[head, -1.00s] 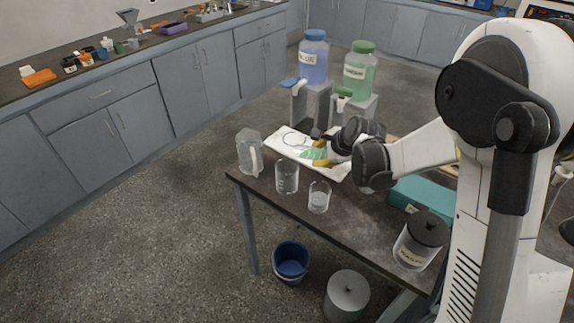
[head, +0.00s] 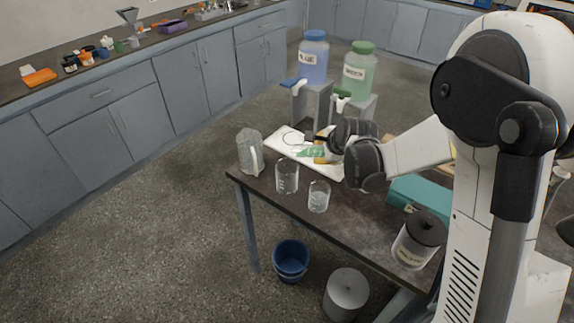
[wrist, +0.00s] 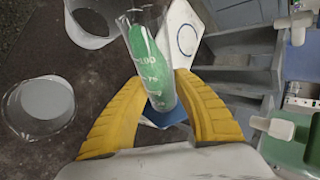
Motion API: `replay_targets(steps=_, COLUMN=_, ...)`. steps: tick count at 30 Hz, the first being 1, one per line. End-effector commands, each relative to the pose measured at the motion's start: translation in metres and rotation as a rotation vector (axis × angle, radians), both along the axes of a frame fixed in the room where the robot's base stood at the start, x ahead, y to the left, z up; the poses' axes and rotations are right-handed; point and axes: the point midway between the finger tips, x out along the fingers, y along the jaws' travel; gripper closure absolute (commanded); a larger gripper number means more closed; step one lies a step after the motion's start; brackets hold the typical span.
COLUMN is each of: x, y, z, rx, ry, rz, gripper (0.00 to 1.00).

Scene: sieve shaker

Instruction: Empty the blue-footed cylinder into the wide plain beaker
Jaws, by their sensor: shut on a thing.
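My gripper (wrist: 160,115) is shut on a clear cylinder (wrist: 147,50) that holds green liquid. In the wrist view a blue foot (wrist: 170,119) shows below the yellow fingers. In the head view the cylinder (head: 308,152) is tilted far over above the white board, its mouth end toward the left. The wider beaker (head: 287,178) stands on the table in front and to the left of my gripper; part of it shows at the wrist view's top left (wrist: 88,30). A smaller beaker (head: 319,197) with clear liquid stands nearer; it also shows in the wrist view (wrist: 42,104).
A clear pitcher (head: 250,155) stands at the table's left corner. Blue (head: 313,62) and green (head: 359,72) dispensers stand behind. A waste jar (head: 418,240) and teal box (head: 420,192) are at the right. A white board (head: 287,140) lies below my gripper.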

Motion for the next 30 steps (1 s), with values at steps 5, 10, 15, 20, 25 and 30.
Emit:
replay_targets(steps=5, x=0.0001, y=0.0005, z=0.0028, rx=-0.022, ry=-0.010, rz=0.002, gripper=1.00)
replay_targets(steps=10, x=0.0001, y=0.0003, z=0.0047, rx=-0.042, ry=-0.020, rz=0.001, gripper=1.00)
replay_targets(steps=15, x=0.0003, y=-0.0002, z=0.0069, rx=-0.061, ry=-0.030, rz=0.000, gripper=1.00)
replay_targets(steps=20, x=0.0005, y=-0.0005, z=0.0084, rx=-0.078, ry=-0.038, rz=0.000, gripper=1.00)
replay_targets(steps=25, x=0.0002, y=0.0000, z=0.0090, rx=-0.090, ry=-0.044, rz=0.001, gripper=1.00)
replay_targets(steps=30, x=-0.0003, y=0.0009, z=0.0100, rx=-0.099, ry=-0.047, rz=0.001, gripper=1.00)
